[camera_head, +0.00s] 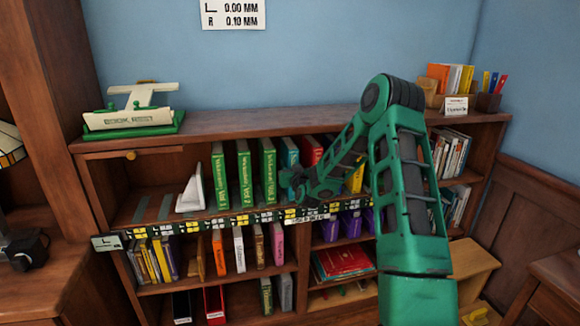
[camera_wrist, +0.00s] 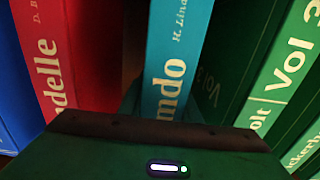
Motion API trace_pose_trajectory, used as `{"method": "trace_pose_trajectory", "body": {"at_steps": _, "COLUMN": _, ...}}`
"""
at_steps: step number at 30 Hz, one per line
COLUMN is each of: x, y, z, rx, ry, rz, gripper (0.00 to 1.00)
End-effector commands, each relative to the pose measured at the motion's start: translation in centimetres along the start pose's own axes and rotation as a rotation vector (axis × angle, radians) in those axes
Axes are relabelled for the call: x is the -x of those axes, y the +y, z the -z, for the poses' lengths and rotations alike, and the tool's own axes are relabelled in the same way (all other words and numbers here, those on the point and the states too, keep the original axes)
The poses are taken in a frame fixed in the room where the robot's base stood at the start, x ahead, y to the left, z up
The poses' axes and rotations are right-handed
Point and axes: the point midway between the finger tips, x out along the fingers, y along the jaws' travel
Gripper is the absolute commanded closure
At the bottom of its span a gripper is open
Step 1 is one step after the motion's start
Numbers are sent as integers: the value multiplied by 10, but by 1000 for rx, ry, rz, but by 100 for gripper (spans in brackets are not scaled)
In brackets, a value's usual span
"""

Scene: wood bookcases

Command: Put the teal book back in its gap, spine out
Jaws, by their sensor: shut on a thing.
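The teal book (camera_head: 290,153) stands upright in the top-shelf row, between the green volumes (camera_head: 267,170) and a red book (camera_head: 312,150). My gripper (camera_head: 298,186) is at the shelf front, shut on the teal book low down. In the wrist view, the teal book's lettered spine (camera_wrist: 178,60) faces the camera, with its lower end behind the gripper body. A green volume (camera_wrist: 240,60) is close on its right there, and a dark space separates it from the red book (camera_wrist: 65,55) on its left. I cannot tell how deep it sits.
A white wedge-shaped bookend (camera_head: 191,192) stands left of the green volumes. My forearm hides part of the row's right side. A scale-like stand (camera_head: 133,118) and a box of books (camera_head: 447,80) are on the bookcase top. A label strip (camera_head: 240,220) runs along the shelf edge.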

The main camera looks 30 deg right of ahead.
Motion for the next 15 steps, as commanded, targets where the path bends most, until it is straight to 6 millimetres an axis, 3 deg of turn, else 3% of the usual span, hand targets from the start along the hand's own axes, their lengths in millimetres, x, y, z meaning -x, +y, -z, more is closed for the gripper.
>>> {"method": "trace_pose_trajectory", "body": {"at_steps": 7, "x": -1, "y": -1, "z": 1, "rx": 1, "ry": 5, "rz": 0, "gripper": 100}}
{"method": "trace_pose_trajectory", "body": {"at_steps": 8, "x": 0, "y": -1, "z": -1, "rx": 1, "ry": 1, "rz": 0, "gripper": 66}}
{"method": "trace_pose_trajectory", "body": {"at_steps": 9, "x": 0, "y": -1, "z": -1, "rx": 1, "ry": 1, "rz": 0, "gripper": 56}}
{"method": "trace_pose_trajectory", "body": {"at_steps": 10, "x": 0, "y": -1, "z": 0, "rx": 1, "ry": 1, "rz": 0, "gripper": 52}}
{"method": "trace_pose_trajectory", "body": {"at_steps": 15, "x": 0, "y": -1, "z": 0, "rx": 1, "ry": 1, "rz": 0, "gripper": 52}}
